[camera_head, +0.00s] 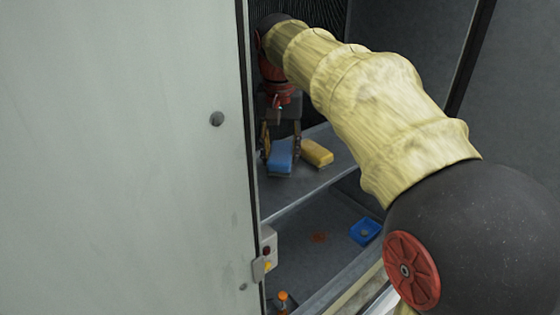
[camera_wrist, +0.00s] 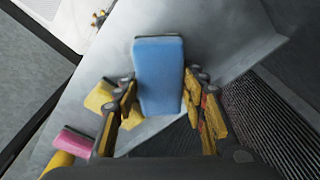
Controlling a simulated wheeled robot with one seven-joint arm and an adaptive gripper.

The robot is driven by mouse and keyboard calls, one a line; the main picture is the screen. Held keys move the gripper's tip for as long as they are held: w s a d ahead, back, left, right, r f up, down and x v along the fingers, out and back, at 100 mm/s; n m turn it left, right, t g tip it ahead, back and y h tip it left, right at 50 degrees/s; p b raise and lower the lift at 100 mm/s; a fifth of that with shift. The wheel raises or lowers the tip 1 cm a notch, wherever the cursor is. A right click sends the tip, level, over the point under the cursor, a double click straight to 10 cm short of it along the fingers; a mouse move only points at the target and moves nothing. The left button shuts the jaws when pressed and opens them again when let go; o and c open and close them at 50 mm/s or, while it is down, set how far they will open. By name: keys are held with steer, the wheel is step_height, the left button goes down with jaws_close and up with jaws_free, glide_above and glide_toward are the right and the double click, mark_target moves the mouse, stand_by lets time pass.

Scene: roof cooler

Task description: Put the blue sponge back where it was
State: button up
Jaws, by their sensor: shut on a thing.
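The blue sponge (camera_head: 281,157) is a block with a dark layer along one side. It is between the fingers of my gripper (camera_head: 281,145), inside the cabinet at the shelf (camera_head: 342,160). In the wrist view the sponge (camera_wrist: 160,75) sits between the two yellow-padded fingers of my gripper (camera_wrist: 166,105), which are shut on it. Its far end extends beyond the fingertips over the grey shelf (camera_wrist: 225,45). I cannot tell whether it touches the shelf.
A yellow sponge (camera_head: 317,152) lies on the shelf just right of the blue one. A pink sponge (camera_wrist: 75,142) shows at lower left in the wrist view. A light door panel (camera_head: 130,150) stands close left. Below are a blue tray (camera_head: 365,231) and an orange-capped bottle (camera_head: 283,301).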

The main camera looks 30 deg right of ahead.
mark_target(280, 155)
steer(key=shift+w+f+p, duration=0.1)
steer(key=shift+f+p, duration=0.25)
steer(key=shift+f, duration=1.3)
steer(key=shift+f, duration=0.1)
steer(key=o, duration=0.9)
steer(key=shift+o, duration=0.6)
steer(key=r, duration=0.4)
steer(key=s+r, duration=0.1)
steer(key=r, duration=0.3)
steer(key=a+r+b, duration=0.1)
steer(key=r, duration=0.3)
steer(key=shift+s, duration=0.25)
